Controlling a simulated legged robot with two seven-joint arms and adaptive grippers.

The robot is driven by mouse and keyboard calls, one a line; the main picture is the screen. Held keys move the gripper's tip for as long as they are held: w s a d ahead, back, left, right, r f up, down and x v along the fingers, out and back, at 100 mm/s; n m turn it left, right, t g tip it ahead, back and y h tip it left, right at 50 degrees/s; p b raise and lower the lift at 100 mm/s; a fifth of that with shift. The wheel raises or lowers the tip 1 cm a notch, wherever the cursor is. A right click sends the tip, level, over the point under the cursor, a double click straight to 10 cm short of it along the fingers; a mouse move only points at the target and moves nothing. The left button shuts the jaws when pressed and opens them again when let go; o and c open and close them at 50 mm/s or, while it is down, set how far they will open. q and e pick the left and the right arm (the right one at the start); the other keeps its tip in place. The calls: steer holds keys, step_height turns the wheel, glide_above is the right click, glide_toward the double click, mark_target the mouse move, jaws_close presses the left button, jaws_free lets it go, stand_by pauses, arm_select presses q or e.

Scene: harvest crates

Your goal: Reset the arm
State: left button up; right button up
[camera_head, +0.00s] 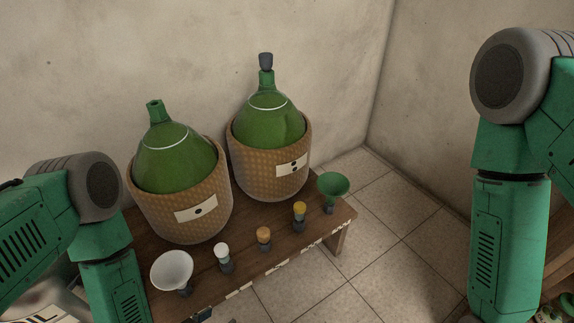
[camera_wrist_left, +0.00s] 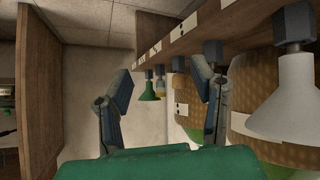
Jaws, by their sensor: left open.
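My left arm (camera_head: 95,225) comes in from the left in the head view, beside the table's left end, its forearm pointing down. My left gripper (camera_wrist_left: 165,85) shows in the left wrist view, its two fingers spread wide with nothing between them. That view looks inverted, with the table edge (camera_wrist_left: 180,35) along the top. The white funnel (camera_wrist_left: 284,105) is right of the fingers, apart from them. It also shows in the head view (camera_head: 172,268). My right arm (camera_head: 510,235) hangs down at the right of the head view; its gripper is out of frame.
A wooden table (camera_head: 240,230) carries an open-necked green demijohn (camera_head: 175,158) and a dark-stoppered one (camera_head: 265,120), both in wicker baskets. Along its front stand white (camera_head: 222,252), orange (camera_head: 263,235) and yellow (camera_head: 299,210) stoppers and a green funnel (camera_head: 333,184). Tiled floor (camera_head: 390,250) is clear.

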arm_select(q)
steer(key=s+a+r+n+g+y, duration=0.4)
steer(key=s+a+r+g+y, duration=0.2)
steer(key=s+a+r+g, duration=0.45)
step_height(320, 180, up, 10)
steer(key=a+t+p, duration=0.1)
steer(key=t+p, duration=0.1)
steer(key=p, duration=1)
steer(key=shift+s+h+p, duration=0.3)
